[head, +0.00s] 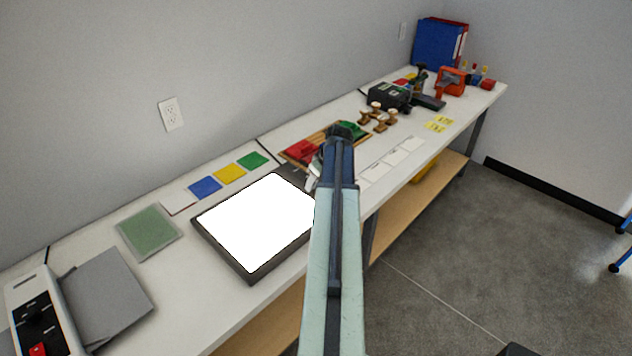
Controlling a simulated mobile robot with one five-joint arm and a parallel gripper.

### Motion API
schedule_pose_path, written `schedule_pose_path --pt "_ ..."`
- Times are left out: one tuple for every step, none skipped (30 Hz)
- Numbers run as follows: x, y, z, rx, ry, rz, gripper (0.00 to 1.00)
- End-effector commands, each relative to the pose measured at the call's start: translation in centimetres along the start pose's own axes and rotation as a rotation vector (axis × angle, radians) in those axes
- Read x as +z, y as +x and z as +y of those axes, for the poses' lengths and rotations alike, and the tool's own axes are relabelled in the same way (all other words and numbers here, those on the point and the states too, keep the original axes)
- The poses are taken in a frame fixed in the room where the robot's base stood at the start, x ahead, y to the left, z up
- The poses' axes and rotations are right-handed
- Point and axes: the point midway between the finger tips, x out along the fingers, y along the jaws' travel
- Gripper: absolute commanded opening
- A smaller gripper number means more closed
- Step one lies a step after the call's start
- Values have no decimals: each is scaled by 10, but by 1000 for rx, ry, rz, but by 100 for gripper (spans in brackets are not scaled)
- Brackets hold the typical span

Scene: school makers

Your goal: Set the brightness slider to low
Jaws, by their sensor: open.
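A light pad (258,222) lies on the bench with a dark frame and a bright white, evenly lit face. A dark strip (293,172) runs along its far right end, partly hidden by my arm. No slider can be made out there; the brightness slider is hidden or too small to tell. My gripper (315,172) is open beside the pad's far right corner, mostly hidden behind my own wrist. It appears empty, and I cannot tell whether it touches anything.
A white device (42,315) with a black control panel and red switch stands at lower left, beside grey sheets (108,292). A green mat (148,232) and coloured squares (230,174) lie near the wall. A red block (300,151), stamps and tools lie beyond my wrist.

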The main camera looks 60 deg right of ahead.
Motion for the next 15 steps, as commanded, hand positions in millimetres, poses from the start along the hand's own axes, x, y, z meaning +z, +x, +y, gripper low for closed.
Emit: schedule_pose_path --pt "-2 -8 0 0 0 0 49" --pt "-2 -12 -1 0 0 0 49" --pt "-2 -19 -1 0 0 0 49" --pt "-3 -24 -1 0 0 0 49" --pt "-3 -30 -1 0 0 0 49" --pt "-3 -38 -1 0 1 0 49" --pt "-3 -44 -1 0 1 -1 49" --pt "-3 -50 -1 0 1 -1 49" --pt "-3 -58 -1 0 2 -1 49" --pt "-3 -63 0 1 2 -1 49" --pt "-3 -68 0 1 2 -2 49" --pt "-2 -72 0 0 1 -2 49" --pt "-2 -75 0 0 1 -2 49" --pt "-2 -76 0 0 1 -2 49" --pt "-1 -77 0 0 0 -2 49"
